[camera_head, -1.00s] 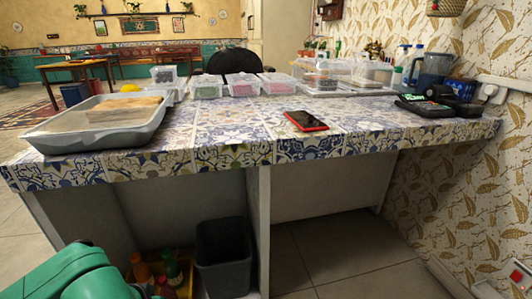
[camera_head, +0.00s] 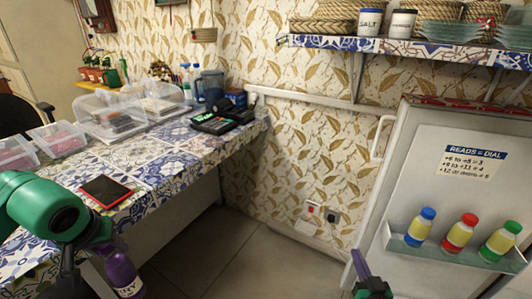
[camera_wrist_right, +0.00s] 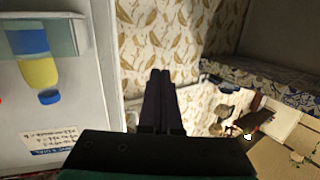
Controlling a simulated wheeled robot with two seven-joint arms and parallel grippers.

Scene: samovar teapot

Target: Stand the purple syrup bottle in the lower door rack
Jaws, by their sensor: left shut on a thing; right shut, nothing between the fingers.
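The purple syrup bottle (camera_head: 123,276) shows at the lower left of the head view, roughly upright beside the table's front edge, with its base cut off by the frame. My left gripper (camera_head: 88,258) is shut on its upper part; the green arm hides some of the grip. The white door (camera_head: 455,195) on the right carries a rack (camera_head: 450,254) with blue-, red- and green-capped bottles. No rack below it is in view. My right gripper (camera_head: 360,268) is shut and empty, low in front of the door's left edge. Its closed fingers also show in the right wrist view (camera_wrist_right: 158,80).
The tiled table (camera_head: 170,160) holds a red-edged tablet (camera_head: 106,191), clear tubs and a jug (camera_head: 210,87). A wall shelf (camera_head: 400,46) with jars and bowls hangs above the door. Open floor (camera_head: 225,262) lies between table and door.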

